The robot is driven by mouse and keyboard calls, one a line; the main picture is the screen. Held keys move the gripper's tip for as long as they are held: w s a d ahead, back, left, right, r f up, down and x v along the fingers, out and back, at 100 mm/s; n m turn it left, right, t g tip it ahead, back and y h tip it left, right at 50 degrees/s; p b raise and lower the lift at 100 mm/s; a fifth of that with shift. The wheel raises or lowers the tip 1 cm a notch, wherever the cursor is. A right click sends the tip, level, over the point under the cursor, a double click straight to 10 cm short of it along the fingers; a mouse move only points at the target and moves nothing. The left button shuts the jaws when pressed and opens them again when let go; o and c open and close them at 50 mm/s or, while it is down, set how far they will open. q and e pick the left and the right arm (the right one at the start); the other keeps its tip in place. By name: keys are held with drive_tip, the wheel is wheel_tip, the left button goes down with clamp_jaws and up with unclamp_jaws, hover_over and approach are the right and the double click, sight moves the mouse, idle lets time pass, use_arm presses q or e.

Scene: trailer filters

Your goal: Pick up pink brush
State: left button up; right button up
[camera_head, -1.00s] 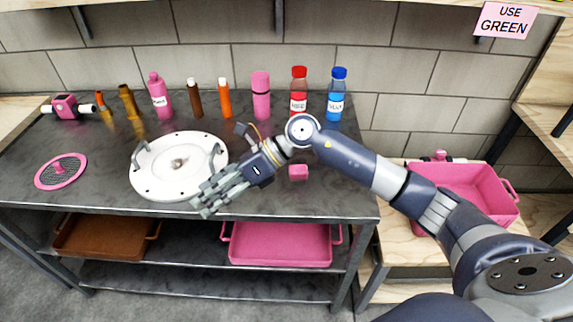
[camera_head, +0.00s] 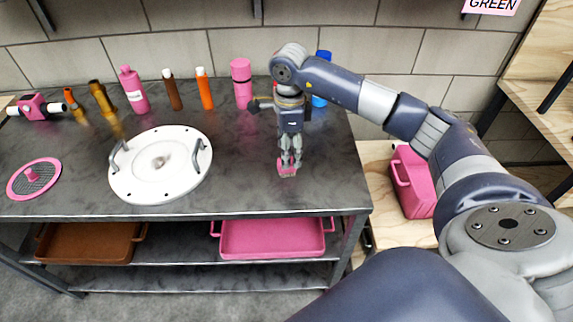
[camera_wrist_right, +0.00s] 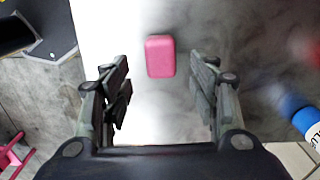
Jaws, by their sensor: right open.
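A small pink block (camera_head: 287,172), which I take for the pink brush, lies on the dark metal table near its front right; no bristles show. In the right wrist view the pink block (camera_wrist_right: 160,56) lies between and just beyond my fingers. My right gripper (camera_head: 288,164) points down over the block, and its fingers partly hide it in the head view. In the right wrist view my right gripper (camera_wrist_right: 160,92) is open with nothing between its pads. I cannot tell the exact height of the fingertips. My left gripper is not in view.
A white round lid (camera_head: 160,188) with two handles lies left of the block. Several bottles stand along the back, including a pink one (camera_head: 241,82) and a blue-capped one (camera_wrist_right: 297,112). Pink (camera_head: 272,240) and brown (camera_head: 88,245) trays sit below. Table around the block is clear.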

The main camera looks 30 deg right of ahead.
drive_tip(key=shift+w+a+f+p, duration=0.1)
drive_tip(key=shift+f+p, duration=0.25)
drive_tip(key=shift+f, duration=1)
drive_tip(key=shift+w+a+f+p, duration=0.1)
drive_tip(key=shift+f+p, duration=0.25)
drive_tip(key=shift+f, duration=1)
drive_tip(key=c, duration=1.1)
